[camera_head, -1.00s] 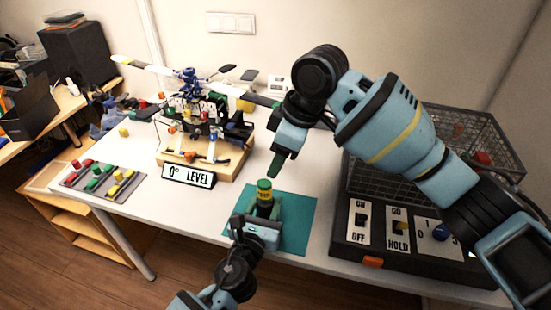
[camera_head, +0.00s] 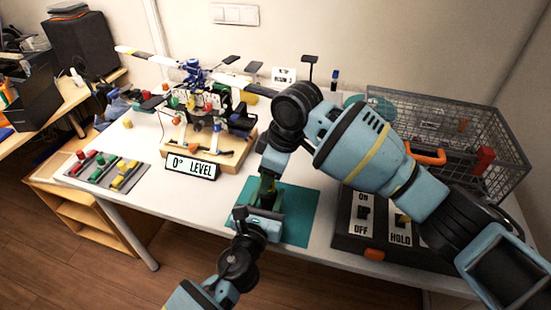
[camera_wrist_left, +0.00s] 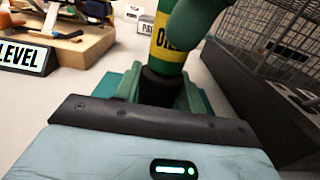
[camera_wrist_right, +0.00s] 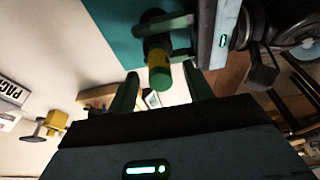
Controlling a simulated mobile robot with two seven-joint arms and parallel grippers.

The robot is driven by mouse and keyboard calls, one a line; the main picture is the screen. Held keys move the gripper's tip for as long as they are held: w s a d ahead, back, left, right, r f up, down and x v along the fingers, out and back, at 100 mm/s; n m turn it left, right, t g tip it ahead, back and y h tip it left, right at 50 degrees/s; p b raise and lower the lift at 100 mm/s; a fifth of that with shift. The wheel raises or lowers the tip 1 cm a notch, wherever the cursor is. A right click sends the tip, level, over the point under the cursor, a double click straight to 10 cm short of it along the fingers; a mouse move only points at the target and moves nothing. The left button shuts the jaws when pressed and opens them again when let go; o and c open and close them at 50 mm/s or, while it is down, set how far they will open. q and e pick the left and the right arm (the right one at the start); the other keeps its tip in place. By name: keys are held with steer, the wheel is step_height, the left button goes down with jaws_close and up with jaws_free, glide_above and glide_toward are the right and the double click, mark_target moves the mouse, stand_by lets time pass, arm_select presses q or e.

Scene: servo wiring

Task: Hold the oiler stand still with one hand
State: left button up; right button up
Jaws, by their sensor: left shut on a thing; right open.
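The oiler (camera_wrist_left: 168,50), a yellow bottle with a green cap, stands upright in a dark round stand (camera_wrist_left: 160,88) on the teal mat (camera_head: 304,215). My left gripper (camera_head: 266,208) is shut on the stand, its green fingers on either side of it. My right gripper (camera_head: 269,176) has come down from above over the oiler's top. In the right wrist view the oiler (camera_wrist_right: 158,68) shows just beyond and between the open green fingertips, and I cannot tell whether they touch it. In the head view the grippers mostly hide oiler and stand.
A "0° LEVEL" sign (camera_head: 193,166) and a helicopter model on a wooden base (camera_head: 205,148) stand left of the mat. A switch box (camera_head: 385,240) and wire basket (camera_head: 450,140) stand right. A grey tray (camera_head: 92,175) holds coloured pieces.

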arm_select(q)
steer(key=shift+f, duration=0.15)
arm_select(e)
steer(key=shift+x, duration=1.75)
steer(key=c, duration=1.1)
steer(key=shift+r, duration=1.65)
steer(key=shift+r, duration=1.9)
arm_select(q)
steer(key=o, duration=1.1)
steer(key=shift+s, duration=0.1)
